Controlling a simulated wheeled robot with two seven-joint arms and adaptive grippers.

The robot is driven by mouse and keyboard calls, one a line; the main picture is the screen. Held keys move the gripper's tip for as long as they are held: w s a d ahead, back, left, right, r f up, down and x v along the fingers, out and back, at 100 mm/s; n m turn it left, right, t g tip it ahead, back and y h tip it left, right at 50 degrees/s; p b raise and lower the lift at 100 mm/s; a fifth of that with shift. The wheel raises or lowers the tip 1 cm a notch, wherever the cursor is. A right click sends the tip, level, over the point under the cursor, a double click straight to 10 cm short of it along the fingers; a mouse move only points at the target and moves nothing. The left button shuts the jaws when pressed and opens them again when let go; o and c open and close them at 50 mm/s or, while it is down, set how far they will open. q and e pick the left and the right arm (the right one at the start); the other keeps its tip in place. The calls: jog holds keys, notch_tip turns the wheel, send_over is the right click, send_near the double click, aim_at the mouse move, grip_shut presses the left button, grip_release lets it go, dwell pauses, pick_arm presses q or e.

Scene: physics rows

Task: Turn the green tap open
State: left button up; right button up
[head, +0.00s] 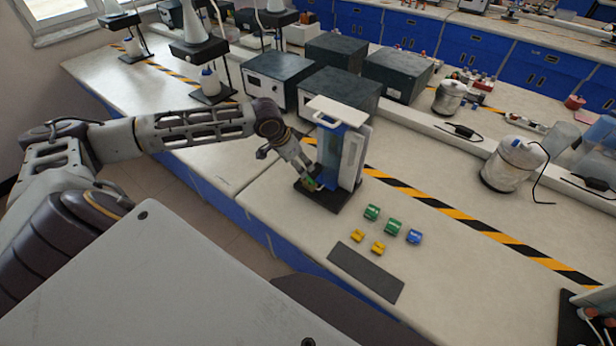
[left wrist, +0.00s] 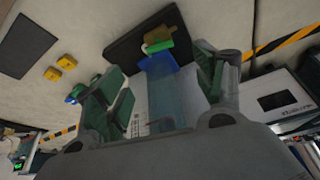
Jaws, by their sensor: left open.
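The green tap (left wrist: 160,48) shows in the left wrist view at the lower front of a dispenser with a blue, see-through front (left wrist: 170,90). An olive-yellow piece (left wrist: 157,35) is right beside the tap. In the head view the dispenser (head: 349,150) stands upright on a black base (head: 338,198), and the tap is mostly hidden by my gripper. My left gripper (head: 311,178) is at the dispenser's front, close to the tap. In the left wrist view its fingers (left wrist: 160,72) are spread, with the tap beyond and between them. I cannot tell whether they touch it. My right gripper is out of view.
Green blocks (head: 372,212), yellow blocks (head: 377,248) and a blue block (head: 414,237) lie right of the dispenser, near a dark grey mat (head: 366,272). Dark boxed instruments (head: 338,95) stand close behind it. The bench front edge is near on the left.

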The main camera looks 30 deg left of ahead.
aim_at(309, 179)
pick_arm(q)
jog(key=shift+x, duration=5.65)
jog(key=shift+s, duration=0.1)
jog(key=c, duration=1)
jog(key=shift+d+r+n+y+p, duration=0.15)
jog(key=shift+n+y+p, duration=0.25)
jog(key=shift+n+p, duration=1)
jog(key=shift+p, duration=1)
jog(key=o, duration=1)
